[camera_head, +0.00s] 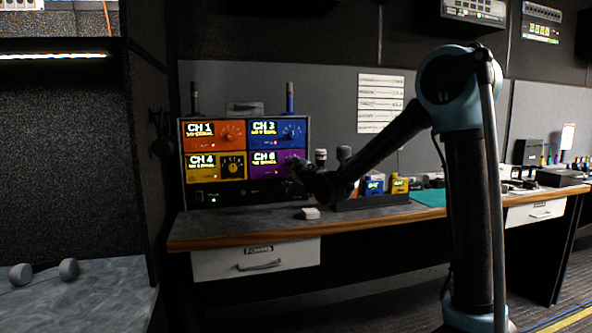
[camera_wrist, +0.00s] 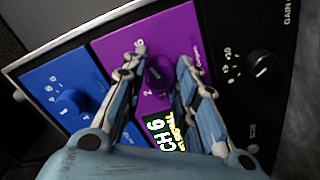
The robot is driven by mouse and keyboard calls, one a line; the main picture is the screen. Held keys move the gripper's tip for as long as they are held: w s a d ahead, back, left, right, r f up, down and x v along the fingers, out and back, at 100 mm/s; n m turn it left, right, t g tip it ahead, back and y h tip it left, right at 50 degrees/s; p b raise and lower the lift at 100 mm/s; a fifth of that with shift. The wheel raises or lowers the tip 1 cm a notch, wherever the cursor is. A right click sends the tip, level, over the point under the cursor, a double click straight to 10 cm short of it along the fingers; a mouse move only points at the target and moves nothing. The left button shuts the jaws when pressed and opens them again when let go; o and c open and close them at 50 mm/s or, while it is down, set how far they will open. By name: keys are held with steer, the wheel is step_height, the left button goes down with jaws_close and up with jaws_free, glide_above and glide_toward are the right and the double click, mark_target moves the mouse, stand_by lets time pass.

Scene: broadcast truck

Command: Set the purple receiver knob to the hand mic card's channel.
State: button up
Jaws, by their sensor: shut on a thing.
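The purple receiver panel (camera_head: 262,167) is at the lower right of the receiver's four-color front in the head view. Its display (camera_wrist: 162,134) reads CH 6, with a smaller line below that I cannot read. The purple knob (camera_wrist: 157,80) shows in the wrist view between my fingers. My gripper (camera_wrist: 163,62) is shut on this knob, one finger on each side; in the head view my gripper (camera_head: 297,167) covers the knob's area. White cards (camera_head: 380,103) hang on the wall, their text too small to read. I cannot tell which is the hand mic card.
Orange CH 1 (camera_head: 212,132), blue CH 3 (camera_head: 277,132) and yellow CH 4 (camera_head: 214,166) panels adjoin the purple one. A black gain knob (camera_wrist: 260,64) is nearby. A rack with microphones and small colored packs (camera_head: 374,186) stands right of the receiver.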

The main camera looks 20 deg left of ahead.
steer(key=shift+d+m, duration=0.1)
steer(key=shift+m, duration=0.5)
steer(key=o, duration=1.1)
steer(key=v, duration=1.1)
steer(key=shift+s+d+f, duration=0.15)
steer(key=shift+s+d, duration=0.15)
steer(key=shift+s, duration=0.05)
